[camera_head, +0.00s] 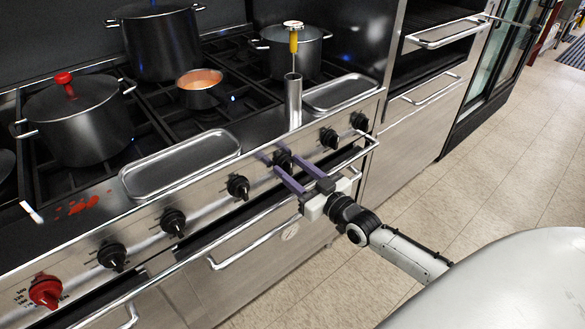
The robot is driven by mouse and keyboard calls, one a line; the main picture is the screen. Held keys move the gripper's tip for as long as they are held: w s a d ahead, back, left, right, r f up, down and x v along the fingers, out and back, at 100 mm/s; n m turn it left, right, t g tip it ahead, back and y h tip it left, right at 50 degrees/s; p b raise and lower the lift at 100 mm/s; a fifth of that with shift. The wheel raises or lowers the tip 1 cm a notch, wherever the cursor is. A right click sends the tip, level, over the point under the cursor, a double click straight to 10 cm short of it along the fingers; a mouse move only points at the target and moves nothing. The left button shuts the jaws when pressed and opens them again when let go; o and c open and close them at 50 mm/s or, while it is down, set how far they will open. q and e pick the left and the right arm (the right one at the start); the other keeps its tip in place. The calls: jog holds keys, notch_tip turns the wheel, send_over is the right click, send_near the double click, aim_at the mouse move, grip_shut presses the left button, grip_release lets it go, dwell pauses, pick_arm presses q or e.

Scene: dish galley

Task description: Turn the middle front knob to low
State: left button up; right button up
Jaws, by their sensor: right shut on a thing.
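A row of black knobs runs along the stove's steel front panel (205,207), with a red knob (45,291) at the far left end. My right gripper (281,162) reaches the panel from the lower right. Its two purple fingers are shut on a black knob (283,158), partly hidden by them. The neighbouring black knob (238,186) is to the left, and another black knob (329,137) is to the right. The held knob's pointer and setting cannot be read. My left gripper is not in view.
A steel rail (235,236) runs below the knobs, close under my right gripper. Pots (78,120) and a small pan (199,90) stand on the burners. Shallow trays (180,166) and a steel cylinder (293,100) sit behind the panel. The tiled floor at right is clear.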

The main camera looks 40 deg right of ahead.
jog(key=n+p, duration=0.1)
jog(key=n, duration=0.2)
jog(key=shift+a+r, duration=0.1)
jog(key=shift+a+n+p, duration=0.1)
jog(key=shift+n+p, duration=0.5)
jog(key=shift+n, duration=1)
jog(key=o, duration=1)
jog(key=s, duration=0.7)
jog(key=s+d, duration=0.1)
jog(key=s, duration=0.2)
jog(key=shift+s, duration=0.15)
jog(key=shift+a, duration=0.1)
